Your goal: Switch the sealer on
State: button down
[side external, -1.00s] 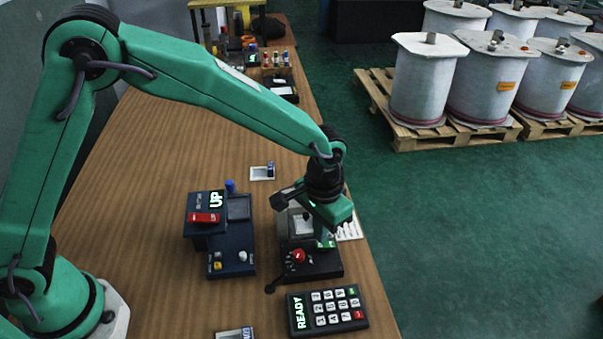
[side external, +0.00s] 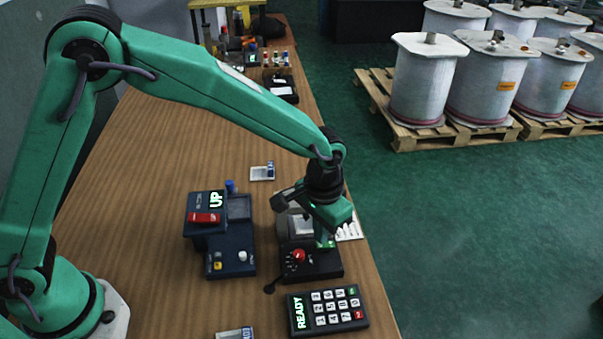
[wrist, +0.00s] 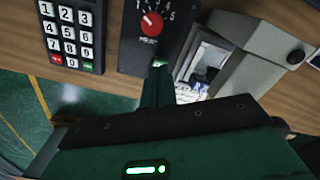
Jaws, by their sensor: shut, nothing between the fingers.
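The sealer is a dark box (side external: 322,268) with a red dial (side external: 299,255) on its top, at the front right of the bench. In the wrist view the sealer's panel (wrist: 132,48) shows a red dial (wrist: 151,24) ringed by numbers. A small green-lit patch (wrist: 160,62) shows at the panel's near edge, right at my fingertips; it looks like a switch but is mostly hidden. My gripper (side external: 324,240) is shut and empty, pointing down over the sealer. In the wrist view its fingertips (wrist: 158,70) reach the panel's edge; I cannot tell whether they touch.
A keypad reading READY (side external: 328,310) lies in front of the sealer. A blue device reading UP (side external: 232,262) stands to its left. A black lever knob (side external: 269,289) sticks out at the sealer's left. The bench's right edge is close. Open wood (side external: 130,190) lies left.

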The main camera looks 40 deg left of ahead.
jog(key=shift+f, duration=0.8)
dwell(0.7)
jog(key=shift+r, duration=0.1)
jog(key=shift+r, duration=3.45)
